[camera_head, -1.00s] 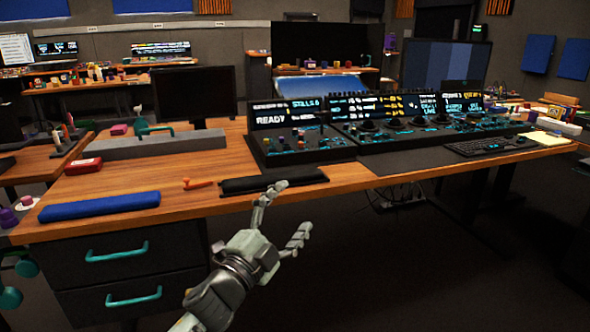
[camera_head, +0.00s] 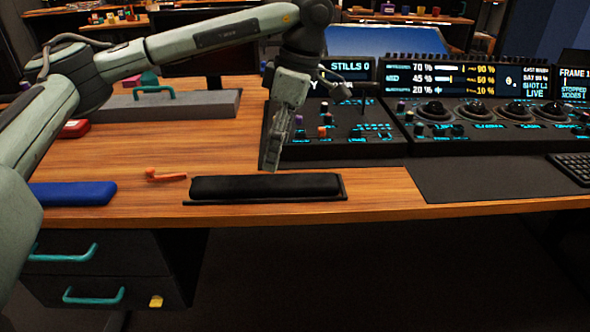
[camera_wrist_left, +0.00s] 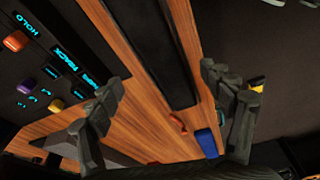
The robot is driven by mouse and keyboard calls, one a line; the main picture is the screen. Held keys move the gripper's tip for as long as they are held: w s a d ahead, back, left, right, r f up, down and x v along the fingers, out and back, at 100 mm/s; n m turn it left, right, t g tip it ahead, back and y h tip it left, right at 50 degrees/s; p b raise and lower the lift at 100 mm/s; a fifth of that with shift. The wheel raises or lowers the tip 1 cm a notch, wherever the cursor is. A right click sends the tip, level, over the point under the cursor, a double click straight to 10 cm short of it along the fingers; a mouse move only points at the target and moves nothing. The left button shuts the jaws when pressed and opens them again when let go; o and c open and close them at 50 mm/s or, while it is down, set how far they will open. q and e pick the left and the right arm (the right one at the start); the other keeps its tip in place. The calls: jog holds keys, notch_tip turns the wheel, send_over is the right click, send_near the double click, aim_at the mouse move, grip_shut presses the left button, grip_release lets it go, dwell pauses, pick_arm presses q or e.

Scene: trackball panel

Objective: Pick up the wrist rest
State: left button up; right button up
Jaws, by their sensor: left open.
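The wrist rest (camera_head: 264,186) is a long black padded bar lying on a thin black tray near the desk's front edge. My left gripper (camera_head: 272,158) is above it, pointing down, with its visible fingertip just over the bar's back edge in the head view. In the left wrist view the wrist rest (camera_wrist_left: 168,55) runs lengthwise between the two spread fingers of my left gripper (camera_wrist_left: 163,76). The fingers are open, with nothing held. One finger is mostly hidden in the head view. My right gripper is not in view.
A blue pad (camera_head: 72,193) and an orange-red hooked piece (camera_head: 165,175) lie left of the wrist rest. The control console (camera_head: 335,135) stands close behind it. A dark mat (camera_head: 480,178) lies to the right. A grey block with a teal handle (camera_head: 155,104) sits back left.

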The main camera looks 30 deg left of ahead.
aim_at(264, 181)
pick_arm(q)
jog(key=shift+a, duration=0.55)
jog(key=x, duration=0.4)
jog(key=b+x, duration=0.1)
jog(key=x, duration=0.1)
jog(key=shift+s+d+f, duration=0.1)
jog(key=shift+s, duration=0.25)
jog(key=shift+f, duration=0.45)
jog(key=c, duration=1.3)
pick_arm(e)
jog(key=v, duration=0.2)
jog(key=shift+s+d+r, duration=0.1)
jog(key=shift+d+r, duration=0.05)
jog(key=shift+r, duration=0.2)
pick_arm(q)
jog(key=shift+r, duration=0.1)
jog(key=shift+c, duration=0.2)
